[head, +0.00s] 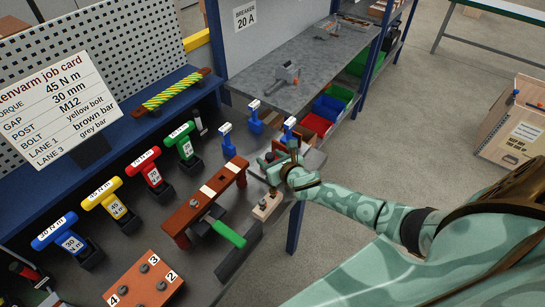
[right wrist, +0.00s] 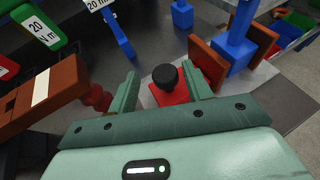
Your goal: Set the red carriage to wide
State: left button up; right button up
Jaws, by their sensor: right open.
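The red carriage (right wrist: 170,97) shows in the right wrist view as a small red block with a round black knob (right wrist: 165,78) on top. It sits on a pale grey plate beside upright brown plates (right wrist: 208,64). My right gripper (right wrist: 161,84) is open, with one finger on each side of the carriage and knob. I cannot tell whether either finger touches it. In the head view my right gripper (head: 270,165) is at the bench's right edge and hides most of the carriage. Any wide marking is not readable. My left gripper is not in view.
A brown beam (head: 207,196) with white bands lies left of the gripper. A green-handled tool (head: 228,234) and a wooden block (head: 267,206) are in front. Blue labelled posts (head: 227,140) stand behind. Coloured T-handles (head: 103,194) line the left.

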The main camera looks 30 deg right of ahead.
jog(key=shift+s, duration=0.15)
jog(key=p+v, duration=0.2)
jog(key=v, duration=1.4)
jog(key=shift+r+p, duration=0.15)
jog(key=shift+p, duration=0.2)
